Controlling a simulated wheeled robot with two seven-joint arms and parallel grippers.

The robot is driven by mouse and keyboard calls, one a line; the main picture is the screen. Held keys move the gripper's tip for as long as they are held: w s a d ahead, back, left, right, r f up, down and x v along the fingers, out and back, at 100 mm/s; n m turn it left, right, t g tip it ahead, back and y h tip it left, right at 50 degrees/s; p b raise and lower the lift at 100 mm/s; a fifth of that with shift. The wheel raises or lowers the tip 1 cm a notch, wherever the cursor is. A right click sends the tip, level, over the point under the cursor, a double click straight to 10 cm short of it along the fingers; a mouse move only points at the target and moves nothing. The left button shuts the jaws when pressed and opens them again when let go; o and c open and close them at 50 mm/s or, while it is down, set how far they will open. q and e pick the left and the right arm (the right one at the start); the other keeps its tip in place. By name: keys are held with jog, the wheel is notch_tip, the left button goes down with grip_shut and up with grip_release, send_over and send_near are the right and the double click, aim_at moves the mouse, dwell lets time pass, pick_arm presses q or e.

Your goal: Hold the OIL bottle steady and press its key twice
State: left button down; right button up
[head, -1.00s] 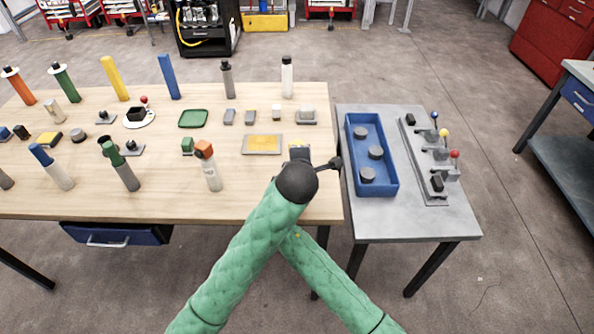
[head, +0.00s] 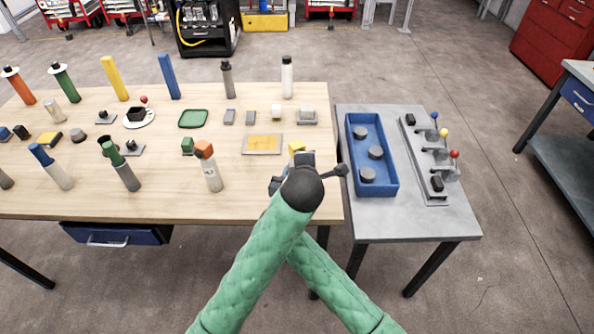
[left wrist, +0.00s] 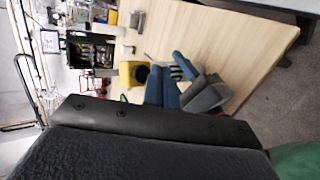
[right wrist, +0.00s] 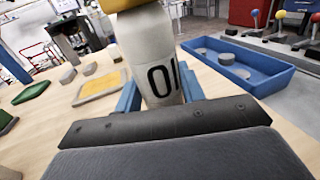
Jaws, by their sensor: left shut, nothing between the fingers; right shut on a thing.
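The OIL bottle (right wrist: 142,48) is white with black letters, partly cut off, in the right wrist view. Its yellow top (right wrist: 118,4) is at that view's upper edge; the yellow top also shows in the head view (head: 297,147) and the left wrist view (left wrist: 126,74). My right gripper (right wrist: 160,95) is shut around the bottle's body, with a blue finger on each side. My left gripper (left wrist: 162,88) is shut and empty, its blue fingers close beside the yellow top; I cannot tell whether they touch. In the head view my left wrist hides most of the bottle and right gripper.
The wooden table (head: 235,205) holds several other bottles, blocks and a yellow pad (head: 262,144) close to the left of my grippers. A blue tray (head: 371,190) with grey discs and a lever panel (head: 425,160) stand on the side table to the right.

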pick_arm(q)
jog(key=shift+s+d, duration=0.35)
jog(key=shift+s, duration=0.35)
jog(key=shift+s+d, duration=0.4)
jog(key=shift+s, duration=0.3)
jog(key=shift+s+d, duration=0.35)
jog(key=shift+s, duration=0.35)
pick_arm(e)
jog(key=o, duration=1.3)
jog(key=shift+c, duration=0.2)
jog(key=shift+s, duration=0.1)
